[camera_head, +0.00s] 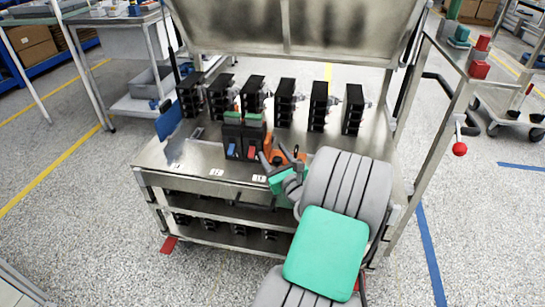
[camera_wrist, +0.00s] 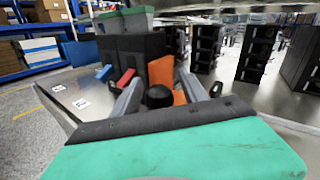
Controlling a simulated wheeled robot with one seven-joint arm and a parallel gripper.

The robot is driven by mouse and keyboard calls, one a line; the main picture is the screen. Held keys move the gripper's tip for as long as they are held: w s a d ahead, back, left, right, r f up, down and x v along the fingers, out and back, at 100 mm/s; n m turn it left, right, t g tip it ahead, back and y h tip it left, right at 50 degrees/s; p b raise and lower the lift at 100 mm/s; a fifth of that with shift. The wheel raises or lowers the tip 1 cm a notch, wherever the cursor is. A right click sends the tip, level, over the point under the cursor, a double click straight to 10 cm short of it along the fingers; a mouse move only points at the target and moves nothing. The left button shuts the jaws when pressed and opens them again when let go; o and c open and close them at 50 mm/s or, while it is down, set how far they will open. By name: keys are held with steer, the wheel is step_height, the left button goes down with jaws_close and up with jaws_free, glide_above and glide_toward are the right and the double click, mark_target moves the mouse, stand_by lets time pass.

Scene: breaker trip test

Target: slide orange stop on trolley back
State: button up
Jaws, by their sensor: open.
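The orange stop (camera_head: 289,153) is on the trolley top (camera_head: 200,162), just right of two black breakers (camera_head: 244,138) with green tops. It also shows in the wrist view (camera_wrist: 162,72), with a round black knob (camera_wrist: 159,96) in front of it. My gripper (camera_head: 281,161) is open at the stop. In the wrist view the fingers of my gripper (camera_wrist: 160,88) stand apart on either side of the knob. Whether either finger touches the stop or knob I cannot tell. My gripper and arm partly hide the stop's near side.
The breakers carry a blue lever (camera_wrist: 104,73) and a red lever (camera_wrist: 126,77) close left of my gripper. A row of black blocks (camera_head: 285,103) stands behind. A raised metal panel (camera_head: 290,30) rises at the back. A red ball handle (camera_head: 459,149) is at the right.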

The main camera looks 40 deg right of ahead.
jaws_close()
stand_by(0.5)
stand_by(0.9)
